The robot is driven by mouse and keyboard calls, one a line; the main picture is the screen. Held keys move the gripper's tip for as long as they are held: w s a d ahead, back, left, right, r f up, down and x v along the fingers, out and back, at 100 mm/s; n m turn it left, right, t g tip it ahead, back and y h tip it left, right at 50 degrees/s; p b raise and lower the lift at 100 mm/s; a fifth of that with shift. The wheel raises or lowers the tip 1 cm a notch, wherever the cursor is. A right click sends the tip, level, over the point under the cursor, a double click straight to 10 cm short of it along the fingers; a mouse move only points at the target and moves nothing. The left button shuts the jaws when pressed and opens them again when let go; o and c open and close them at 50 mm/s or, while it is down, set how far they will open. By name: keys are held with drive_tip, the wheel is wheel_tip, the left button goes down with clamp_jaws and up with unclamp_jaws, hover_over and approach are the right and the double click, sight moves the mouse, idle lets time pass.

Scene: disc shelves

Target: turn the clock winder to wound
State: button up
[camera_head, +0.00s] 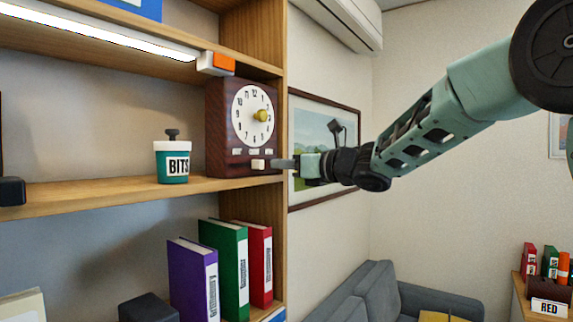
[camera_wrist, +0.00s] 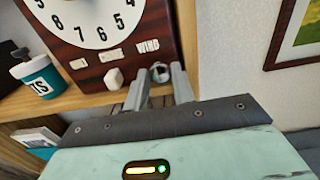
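The dark wooden clock (camera_head: 217,120) stands at the right end of the shelf, with a white dial and a yellow knob (camera_head: 261,115) at its middle. Small labels run below the dial; the rightmost reads WIND (camera_wrist: 148,46) in the wrist view. A white block-like knob (camera_wrist: 113,78) sits under the labels. Right of it, below WIND, is a small round metallic part (camera_wrist: 160,72); I cannot tell if it is the winder. My gripper (camera_head: 283,163) is at the clock's lower right. Its fingers (camera_wrist: 160,84) stand apart on either side of the round part; contact is unclear.
A teal and white BITS pot (camera_head: 172,162) stands left of the clock on the shelf board (camera_head: 100,198). Binders (camera_head: 224,262) stand on the shelf below. The shelf's upright post (camera_head: 281,60) is close to my gripper. A framed picture (camera_head: 345,105) hangs behind my arm.

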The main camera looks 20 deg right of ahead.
drive_tip(key=c, duration=0.4)
drive_tip(key=shift+m+p, duration=4.2)
drive_tip(key=shift+m, duration=13.6)
